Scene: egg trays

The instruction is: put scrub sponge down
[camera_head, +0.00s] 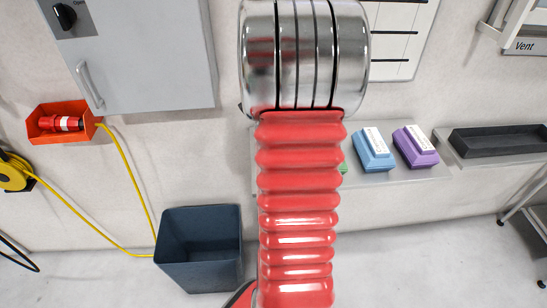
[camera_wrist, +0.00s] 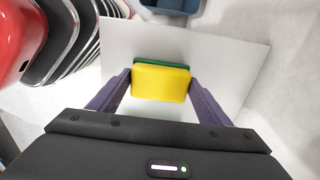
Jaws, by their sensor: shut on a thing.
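The scrub sponge (camera_wrist: 160,84), yellow with a green layer along its far side, is between the two purple fingers of my gripper (camera_wrist: 160,88) in the wrist view. My gripper is shut on it. A pale shelf (camera_wrist: 228,62) lies beyond the sponge; I cannot tell whether the sponge touches it. In the head view my red ribbed arm covers most of the middle and hides my gripper. A small bit of green shows at the arm's right edge, above the shelf (camera_head: 405,176).
A blue box (camera_head: 374,150) and a purple box (camera_head: 415,147) sit on the shelf, right of my arm. A black tray (camera_head: 497,141) is farther right. A dark bin (camera_head: 199,270) stands on the floor at left, below a grey cabinet (camera_head: 150,60).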

